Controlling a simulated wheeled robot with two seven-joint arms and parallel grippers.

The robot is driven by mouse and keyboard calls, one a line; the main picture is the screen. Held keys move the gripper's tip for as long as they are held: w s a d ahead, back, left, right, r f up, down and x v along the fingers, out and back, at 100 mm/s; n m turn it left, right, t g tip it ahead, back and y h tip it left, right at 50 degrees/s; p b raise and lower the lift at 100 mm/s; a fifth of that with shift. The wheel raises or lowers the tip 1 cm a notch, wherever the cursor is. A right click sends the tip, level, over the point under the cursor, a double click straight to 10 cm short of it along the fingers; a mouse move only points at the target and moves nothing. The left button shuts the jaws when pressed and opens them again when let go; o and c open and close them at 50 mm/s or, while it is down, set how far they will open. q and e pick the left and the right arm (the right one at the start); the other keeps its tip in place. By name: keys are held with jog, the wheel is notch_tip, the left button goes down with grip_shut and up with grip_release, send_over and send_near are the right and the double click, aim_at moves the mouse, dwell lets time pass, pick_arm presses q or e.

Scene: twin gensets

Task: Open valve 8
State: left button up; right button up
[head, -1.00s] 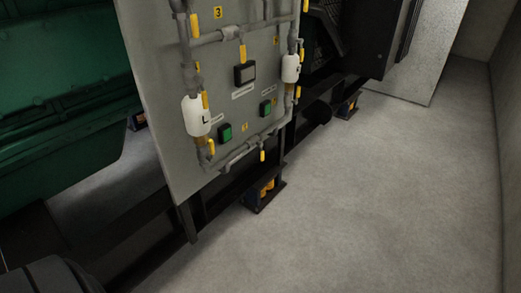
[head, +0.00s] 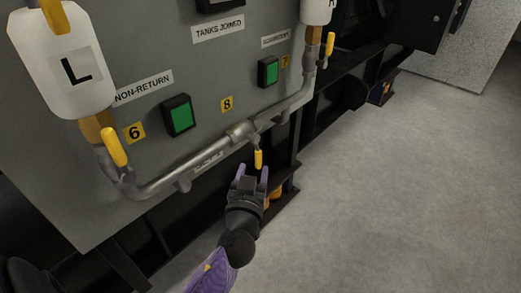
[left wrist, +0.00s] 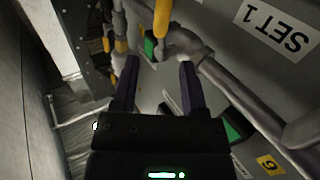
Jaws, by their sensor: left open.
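Valve 8 has a short yellow handle (head: 258,159) that hangs down from the lower pipe, crosswise to it, below the yellow "8" label (head: 227,104). In the left wrist view the yellow handle (left wrist: 162,18) shows at the top, just beyond the fingertips and roughly between their lines. My left gripper (head: 252,172) is open and empty, just below the handle, with its purple fingers pointing up at the panel. The open fingers also show in the left wrist view (left wrist: 158,66). I cannot tell whether they touch the handle. My right gripper is not in view.
The grey panel (head: 209,65) carries the valve 6 handle (head: 114,147), the valve 7 handle (head: 330,44), green indicators (head: 180,115) and a white "L" bottle (head: 64,62). A dark frame runs below the panel. The floor (head: 400,190) at right is clear.

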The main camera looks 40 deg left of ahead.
aim_at(258, 154)
pick_arm(q)
jog(key=b+x, duration=0.1)
jog(key=x, duration=0.5)
jog(key=shift+w+a+f, duration=0.1)
jog(key=shift+w+a, duration=0.05)
jog(key=shift+w, duration=0.15)
jog(key=shift+w+a, duration=0.2)
jog(key=shift+w, duration=0.15)
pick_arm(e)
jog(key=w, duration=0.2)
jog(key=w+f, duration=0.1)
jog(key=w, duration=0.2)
pick_arm(q)
grip_shut()
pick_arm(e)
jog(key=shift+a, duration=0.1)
